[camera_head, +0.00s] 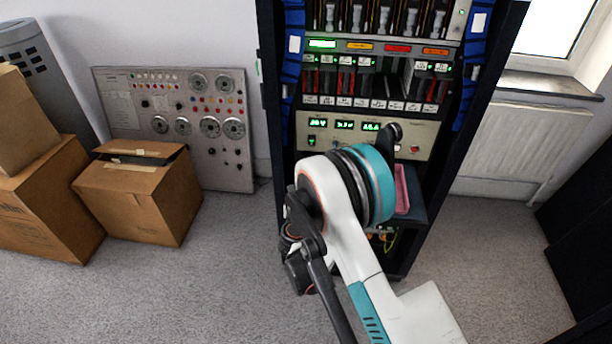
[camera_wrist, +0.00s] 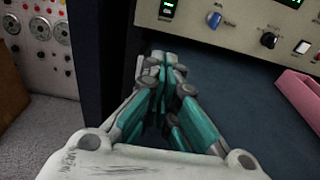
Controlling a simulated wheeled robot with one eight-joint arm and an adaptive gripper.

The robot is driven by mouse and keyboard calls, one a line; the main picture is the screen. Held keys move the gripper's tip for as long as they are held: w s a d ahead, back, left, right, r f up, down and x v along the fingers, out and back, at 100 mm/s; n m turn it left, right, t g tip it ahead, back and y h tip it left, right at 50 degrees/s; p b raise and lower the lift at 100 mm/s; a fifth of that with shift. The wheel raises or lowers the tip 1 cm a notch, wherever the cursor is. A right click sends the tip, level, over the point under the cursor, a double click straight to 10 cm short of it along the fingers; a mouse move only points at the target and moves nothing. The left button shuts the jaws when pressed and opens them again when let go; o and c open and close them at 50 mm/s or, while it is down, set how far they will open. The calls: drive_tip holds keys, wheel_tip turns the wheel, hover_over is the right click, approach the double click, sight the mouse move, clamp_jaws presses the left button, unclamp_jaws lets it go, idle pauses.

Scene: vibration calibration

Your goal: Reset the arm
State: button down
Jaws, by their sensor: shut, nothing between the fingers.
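My gripper (camera_wrist: 163,75) is in the wrist view, with its teal and grey fingers closed together and nothing between them. It points toward the dark blue shelf (camera_wrist: 240,95) of the rack, close to the front of the instrument panel (camera_wrist: 240,18). I cannot tell how far its tips are from the panel. In the head view my white and teal arm reaches up in front of the rack (camera_head: 275,110), and my gripper is hidden behind it.
A pink object (camera_head: 402,190) lies on the rack shelf; it also shows in the wrist view (camera_wrist: 300,92). Cardboard boxes (camera_head: 138,200) and a grey control panel (camera_head: 130,105) stand at left. A radiator (camera_head: 525,140) is at right. Carpet (camera_head: 220,290) is clear in front.

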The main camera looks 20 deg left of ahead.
idle(0.4)
